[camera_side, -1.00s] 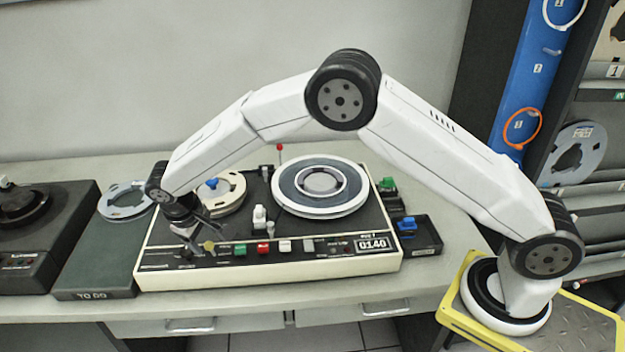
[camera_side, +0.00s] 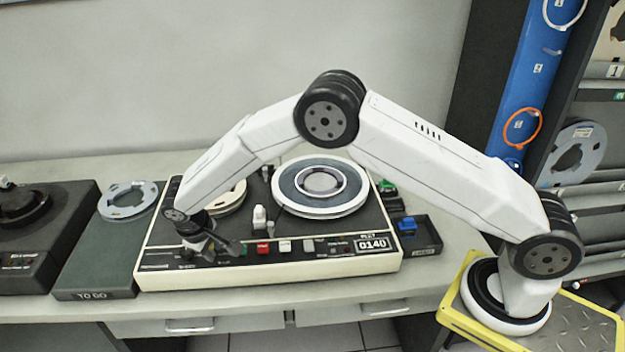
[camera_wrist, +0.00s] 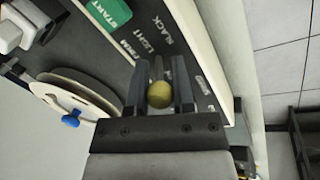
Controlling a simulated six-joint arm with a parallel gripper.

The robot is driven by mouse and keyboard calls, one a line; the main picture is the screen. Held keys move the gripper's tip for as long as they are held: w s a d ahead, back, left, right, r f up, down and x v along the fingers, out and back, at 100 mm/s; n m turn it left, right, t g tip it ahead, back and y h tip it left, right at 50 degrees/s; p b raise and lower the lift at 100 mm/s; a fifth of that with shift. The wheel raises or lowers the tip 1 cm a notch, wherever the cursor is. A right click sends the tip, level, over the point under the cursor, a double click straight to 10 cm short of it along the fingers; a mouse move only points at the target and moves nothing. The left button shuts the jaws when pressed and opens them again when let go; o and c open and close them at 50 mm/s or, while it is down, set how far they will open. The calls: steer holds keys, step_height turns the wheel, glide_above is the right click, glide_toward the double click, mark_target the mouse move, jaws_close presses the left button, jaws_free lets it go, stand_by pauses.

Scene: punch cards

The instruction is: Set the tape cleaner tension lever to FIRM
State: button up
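The tape cleaner (camera_side: 300,276) is a cream and black machine on the bench. Its tension lever has a yellow-olive ball knob (camera_wrist: 159,94) in the wrist view. FIRM (camera_wrist: 128,48), LIGHT (camera_wrist: 147,38) and SLACK (camera_wrist: 168,32) are printed on the panel beyond it. My gripper (camera_wrist: 161,75) has one finger on each side of the knob, with little or no gap. I cannot tell whether the fingers press on it. In the side view my gripper (camera_side: 232,247) is low over the panel's left part and hides the knob. The lever's exact setting is not clear.
A green START button (camera_wrist: 110,10) is near the fingers. Red (camera_side: 263,248) and white (camera_side: 285,246) buttons line the panel's front. A large reel (camera_side: 320,186) and a smaller reel with a blue knob (camera_wrist: 70,121) are behind. A TO DO tray (camera_side: 95,294) is left.

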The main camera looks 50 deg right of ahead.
jaws_close()
steer(key=shift+w+d+g+y, duration=0.15)
steer(key=shift+g+y, duration=0.15)
steer(key=shift+g, duration=0.1)
steer(key=shift+w+d+r+g+y, duration=0.1)
steer(key=shift+w+d+g+y, duration=0.1)
steer(key=shift+g+y, duration=0.3)
steer(key=shift+w+d+r+g+y, duration=0.1)
steer(key=shift+w+d+g+y, duration=0.1)
steer(key=shift+g+y, duration=0.3)
steer(key=shift+w+d+f+g+y, duration=0.1)
steer(key=shift+w+d+g+y, duration=0.15)
steer(key=shift+g+y, duration=0.45)
steer(key=shift+w+d+f+g+y, duration=0.1)
steer(key=shift+w+d+g+y, duration=0.1)
steer(key=shift+g+y, duration=0.5)
steer(key=o, duration=0.7)
jaws_free()
